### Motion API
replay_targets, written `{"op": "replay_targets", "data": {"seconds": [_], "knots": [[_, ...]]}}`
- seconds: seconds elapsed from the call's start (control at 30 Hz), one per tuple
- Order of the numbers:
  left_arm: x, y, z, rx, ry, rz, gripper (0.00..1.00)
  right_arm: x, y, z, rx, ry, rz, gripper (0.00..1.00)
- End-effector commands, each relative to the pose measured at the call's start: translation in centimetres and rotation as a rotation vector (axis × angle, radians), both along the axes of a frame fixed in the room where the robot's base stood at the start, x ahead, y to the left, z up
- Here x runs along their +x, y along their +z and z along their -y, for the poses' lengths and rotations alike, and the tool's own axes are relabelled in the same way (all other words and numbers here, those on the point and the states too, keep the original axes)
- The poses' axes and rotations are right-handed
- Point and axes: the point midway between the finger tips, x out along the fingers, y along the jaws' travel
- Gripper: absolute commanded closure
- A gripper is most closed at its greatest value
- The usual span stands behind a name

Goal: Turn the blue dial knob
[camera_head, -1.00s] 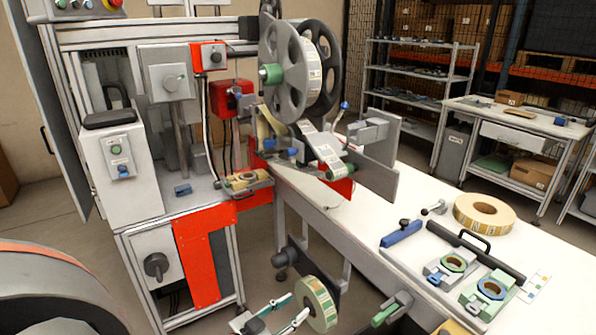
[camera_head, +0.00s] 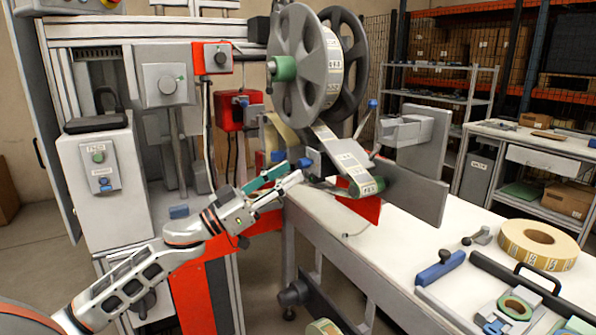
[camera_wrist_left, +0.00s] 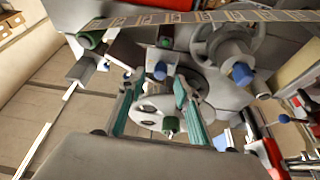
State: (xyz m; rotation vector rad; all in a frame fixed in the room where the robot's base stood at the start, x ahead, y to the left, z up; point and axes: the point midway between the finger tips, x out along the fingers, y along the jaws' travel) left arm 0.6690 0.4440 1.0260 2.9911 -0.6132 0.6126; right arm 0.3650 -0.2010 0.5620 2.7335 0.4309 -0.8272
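Several small blue knobs show on the labelling machine, and I cannot tell for certain which is the dial knob. One blue knob (camera_head: 304,163) sits just beyond the fingertips of my left gripper (camera_head: 291,172), below the big reel. In the left wrist view a blue knob (camera_wrist_left: 160,71) lies ahead, in line with the gap between the two teal fingers of the left gripper (camera_wrist_left: 158,82). The fingers are apart with nothing gripped; contact with the knob is not visible. Another blue knob (camera_wrist_left: 242,74) is to the right there. My right gripper is not in view.
The grey reel (camera_head: 298,55) with its label tape hangs above and right of the left gripper. A grey plate (camera_head: 418,165) stands on the white table (camera_head: 375,245). A tape roll (camera_head: 538,244) and a blue-handled tool (camera_head: 440,268) lie on the table's right part.

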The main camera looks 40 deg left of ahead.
Motion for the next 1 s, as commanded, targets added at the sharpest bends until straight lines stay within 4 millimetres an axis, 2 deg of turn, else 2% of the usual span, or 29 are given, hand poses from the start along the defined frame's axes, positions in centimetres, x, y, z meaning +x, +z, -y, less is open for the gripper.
{"op": "replay_targets", "data": {"seconds": [0.1, 0.3, 0.7, 0.73, 0.83, 0.87, 1.0], "knots": [[1.3, 0.5, 0.5, 0.002, 0.001, 0.001, 0.66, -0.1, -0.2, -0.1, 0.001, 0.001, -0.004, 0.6], [2.5, 1.0, 1.1, 0.001, 0.001, -0.001, 0.66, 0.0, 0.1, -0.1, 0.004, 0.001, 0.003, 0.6], [3.0, 1.2, 1.3, 0.0, 0.002, -0.002, 0.66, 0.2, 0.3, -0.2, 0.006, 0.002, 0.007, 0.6], [3.0, 1.2, 1.3, 0.0, 0.002, -0.002, 0.69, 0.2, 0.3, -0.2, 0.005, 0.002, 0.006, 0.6], [2.9, 1.2, 1.3, 0.0, 0.002, -0.002, 0.95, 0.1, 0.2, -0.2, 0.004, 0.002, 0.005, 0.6], [2.9, 1.2, 1.3, 0.0, 0.002, -0.002, 1.0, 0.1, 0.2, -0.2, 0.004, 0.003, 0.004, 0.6], [2.9, 1.2, 1.3, 0.0, 0.001, -0.002, 1.0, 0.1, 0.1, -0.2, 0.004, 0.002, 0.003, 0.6]]}}
